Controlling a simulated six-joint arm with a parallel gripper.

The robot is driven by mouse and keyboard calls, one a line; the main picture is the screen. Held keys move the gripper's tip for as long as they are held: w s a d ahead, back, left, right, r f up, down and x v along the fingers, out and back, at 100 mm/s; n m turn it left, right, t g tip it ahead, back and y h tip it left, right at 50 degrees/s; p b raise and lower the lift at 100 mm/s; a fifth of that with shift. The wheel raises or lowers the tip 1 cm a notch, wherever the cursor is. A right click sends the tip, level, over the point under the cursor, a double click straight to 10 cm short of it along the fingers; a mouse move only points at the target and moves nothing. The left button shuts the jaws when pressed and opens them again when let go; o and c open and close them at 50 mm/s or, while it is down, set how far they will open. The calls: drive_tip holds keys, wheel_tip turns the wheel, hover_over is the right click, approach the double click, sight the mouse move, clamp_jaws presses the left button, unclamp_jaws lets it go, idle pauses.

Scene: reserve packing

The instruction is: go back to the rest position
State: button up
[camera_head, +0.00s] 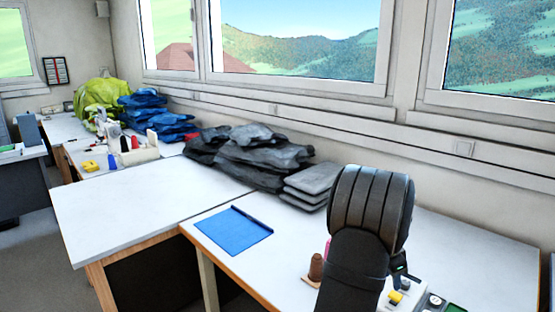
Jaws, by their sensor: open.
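My arm's thick black joint and link rise in the front right of the head view, over the near white table (470,240). My gripper cannot be made out; the arm's own links may hide it. A blue flat sheet or folder (233,230) lies on the near table, left of my arm and apart from it. A brown cone-shaped object (316,268) stands close to the left side of my arm, with a pink thing partly hidden behind it.
Grey folded pads (312,183) and dark bags (250,155) lie along the window wall. Blue bags (155,115) and a yellow-green bag (97,97) lie farther back. A whitish device (407,290) sits right of my arm. The left table (135,205) is largely clear.

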drive_tip(key=w+a+f, duration=0.1)
drive_tip(key=w, duration=0.1)
drive_tip(key=w+a+f, duration=0.1)
drive_tip(key=w+f, duration=0.1)
drive_tip(key=w+a+f, duration=0.1)
drive_tip(key=w, duration=0.1)
drive_tip(key=shift+a+f, duration=0.3)
drive_tip(key=shift+a, duration=0.1)
drive_tip(key=o, duration=0.9)
drive_tip(key=shift+c, duration=0.2)
drive_tip(key=o, duration=0.4)
drive_tip(key=shift+r, duration=0.25)
drive_tip(key=shift+c, duration=0.2)
drive_tip(key=shift+o, duration=0.3)
drive_tip(key=w+a+r+m+t+y, duration=0.2)
drive_tip(key=a+r+m, duration=0.3)
drive_tip(key=r+m, duration=0.5)
drive_tip(key=shift+w+a+r+m+y, duration=0.2)
drive_tip(key=shift+w+r+m+y, duration=0.25)
drive_tip(key=shift+y, duration=0.45)
drive_tip(key=x, duration=1)
drive_tip(key=v, duration=1)
